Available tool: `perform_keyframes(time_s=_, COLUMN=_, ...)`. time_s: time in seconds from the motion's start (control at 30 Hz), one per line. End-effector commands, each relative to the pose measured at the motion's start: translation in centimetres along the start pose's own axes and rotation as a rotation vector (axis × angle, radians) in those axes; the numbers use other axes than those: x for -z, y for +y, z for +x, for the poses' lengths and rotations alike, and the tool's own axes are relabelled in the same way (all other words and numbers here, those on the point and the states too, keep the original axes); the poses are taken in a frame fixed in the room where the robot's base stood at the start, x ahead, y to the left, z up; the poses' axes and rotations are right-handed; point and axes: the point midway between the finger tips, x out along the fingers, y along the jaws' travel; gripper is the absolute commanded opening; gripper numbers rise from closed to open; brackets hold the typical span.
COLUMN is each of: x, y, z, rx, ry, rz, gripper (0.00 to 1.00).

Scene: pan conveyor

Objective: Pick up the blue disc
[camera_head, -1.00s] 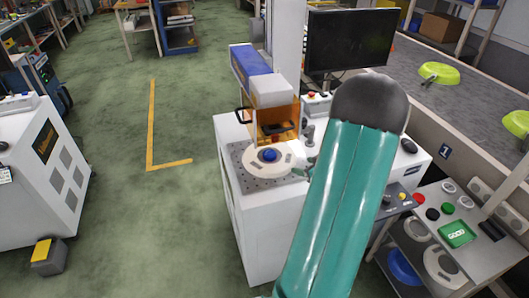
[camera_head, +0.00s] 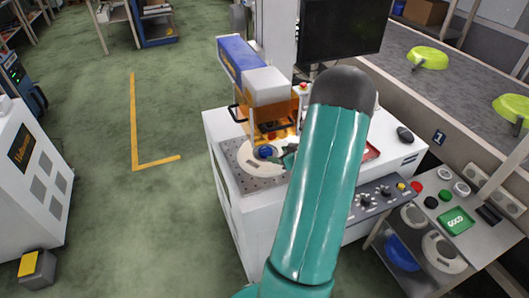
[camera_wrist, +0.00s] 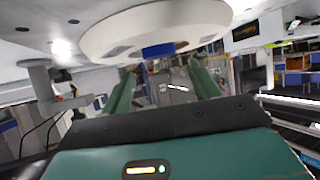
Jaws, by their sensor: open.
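The blue disc (camera_head: 266,151) sits on a white round plate (camera_head: 246,158) on top of the white machine. In the wrist view the blue disc (camera_wrist: 158,49) shows as a small blue patch at the near edge of the white plate (camera_wrist: 110,38). My gripper (camera_head: 286,157) is just right of the blue disc, partly hidden behind my green arm. In the wrist view my gripper (camera_wrist: 164,84) has its two green fingers spread apart, with nothing held between them. The disc appears beyond the fingertips; contact cannot be seen.
The machine's blue, white and orange head (camera_head: 262,85) stands just behind the plate. A monitor (camera_head: 342,32) is behind it.

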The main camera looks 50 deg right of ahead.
Motion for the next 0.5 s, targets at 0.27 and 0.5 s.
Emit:
perform_keyframes(time_s=0.27, x=0.2, y=-0.1, z=2.8, rx=0.003, ry=0.000, rz=-0.001, gripper=0.61)
perform_keyframes(time_s=0.5, x=0.6, y=0.1, z=6.5, rx=0.002, ry=0.000, rz=0.000, gripper=0.61)
